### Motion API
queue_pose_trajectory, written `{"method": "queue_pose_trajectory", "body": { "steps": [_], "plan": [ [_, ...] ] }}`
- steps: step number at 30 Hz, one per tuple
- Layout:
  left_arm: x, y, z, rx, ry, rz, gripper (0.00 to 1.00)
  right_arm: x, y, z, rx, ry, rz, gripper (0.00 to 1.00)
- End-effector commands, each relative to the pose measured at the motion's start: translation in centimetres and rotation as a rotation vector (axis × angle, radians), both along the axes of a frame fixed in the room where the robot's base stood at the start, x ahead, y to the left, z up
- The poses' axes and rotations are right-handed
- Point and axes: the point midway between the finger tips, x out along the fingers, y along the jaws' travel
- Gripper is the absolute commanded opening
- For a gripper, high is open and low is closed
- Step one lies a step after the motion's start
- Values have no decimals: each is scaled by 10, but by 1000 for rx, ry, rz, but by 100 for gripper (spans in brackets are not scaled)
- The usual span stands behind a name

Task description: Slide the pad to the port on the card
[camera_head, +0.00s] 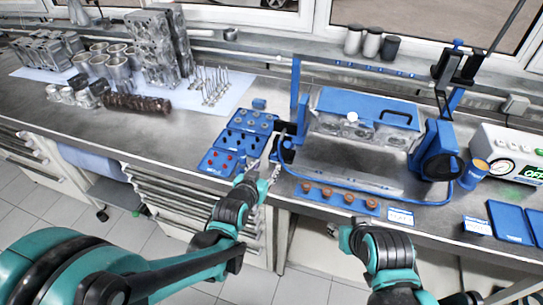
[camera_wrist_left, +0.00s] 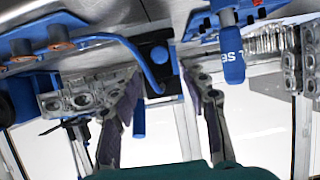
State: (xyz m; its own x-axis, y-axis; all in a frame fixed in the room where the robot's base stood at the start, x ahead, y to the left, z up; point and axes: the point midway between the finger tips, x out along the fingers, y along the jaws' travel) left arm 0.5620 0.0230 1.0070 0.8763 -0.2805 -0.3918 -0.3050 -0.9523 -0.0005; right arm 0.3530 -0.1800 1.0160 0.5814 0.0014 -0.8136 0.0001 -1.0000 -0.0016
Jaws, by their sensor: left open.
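A blue-framed rig (camera_head: 365,105) holds a grey engine part with several round ports along its front. A small white card (camera_head: 400,216) lies at the bench's front edge; its print is too small to read. I cannot tell for certain which part is the pad; a black block with a blue face (camera_wrist_left: 158,58) shows in the left wrist view. My left gripper (camera_head: 272,160) is open at the rig's left end, by a black fitting. Its spread fingers (camera_wrist_left: 165,105) have nothing clamped between them. My right gripper (camera_head: 340,232) is low before the bench, its fingers unclear.
Blue trays (camera_head: 222,162) with small parts lie left of the rig. A blue strip with several copper-coloured plugs (camera_head: 335,195) lies in front. A gauge box (camera_head: 510,150) stands at right. Engine parts (camera_head: 155,50) cover the bench's back left. A blue handle (camera_wrist_left: 230,55) hangs close to my left fingers.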

Motion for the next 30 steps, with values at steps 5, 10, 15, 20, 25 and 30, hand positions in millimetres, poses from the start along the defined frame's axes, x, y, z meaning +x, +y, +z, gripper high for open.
{"method": "queue_pose_trajectory", "body": {
  "steps": [5, 10, 15, 20, 25, 30],
  "plan": [
    [12, -7, -6, -2, -11, -5, 45, 0, 0, -4, 0, 0, 0, 40],
    [36, -14, -18, -2, -10, -5, 45, 0, 0, -14, 0, 0, 0, 40],
    [58, -21, -27, -1, -10, -4, 45, 0, 0, -21, 0, 0, 0, 40],
    [69, -25, -31, -1, -9, -4, 45, 0, 0, -23, 0, 0, 0, 40],
    [71, -25, -31, -1, -9, -4, 45, 0, 0, -23, 0, 0, 0, 40],
    [70, -25, -30, -1, -9, -4, 29, 0, 0, -23, 0, 0, 0, 40]
  ]
}}
